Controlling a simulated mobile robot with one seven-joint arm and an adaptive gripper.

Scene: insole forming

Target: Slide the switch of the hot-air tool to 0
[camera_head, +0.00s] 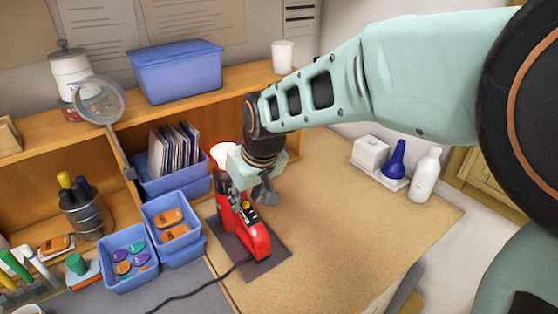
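The red hot-air tool (258,238) stands on a dark mat (276,251) near the left edge of the work table. Its upper end (222,151) glows whitish red. A small yellow and dark detail (247,209) shows on top of its body; it may be the switch, but its position is too small to read. My gripper (264,197) points down right beside and over the tool, close to that detail. Its grey fingers overlap the tool in the picture. I cannot tell whether they touch it, or how far apart they are.
A black cable (205,290) runs from the tool to the lower left. Blue bins (128,258) and a shelf (255,76) with a blue box (176,70) stand left and behind. White and blue bottles (425,174) stand at the right. The table's middle (345,225) is clear.

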